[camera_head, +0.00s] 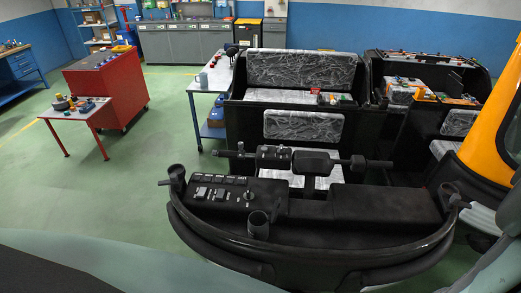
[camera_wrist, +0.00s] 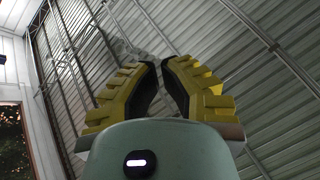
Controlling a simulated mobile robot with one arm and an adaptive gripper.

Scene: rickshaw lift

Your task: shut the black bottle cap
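I cannot make out the black bottle cap in either view. My gripper (camera_wrist: 160,63) shows in the wrist view only, aimed up at the ribbed metal roof. Its two yellow ridged fingers with black inner pads lean toward each other. Only a narrow gap shows at the tips, and nothing is seen between them. Whether this is open or shut is unclear. A small grey-blue container (camera_head: 203,80) stands on the white side table (camera_head: 209,86) in the head view; its details are too small to tell.
Before me is a black dashboard (camera_head: 340,206) with a handlebar (camera_head: 310,162). Behind it are silver-covered seats (camera_head: 300,70) and a bay of small orange and white items (camera_head: 405,90). A red cabinet (camera_head: 106,92) and red table (camera_head: 76,111) stand left. Green floor (camera_head: 110,185) is clear.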

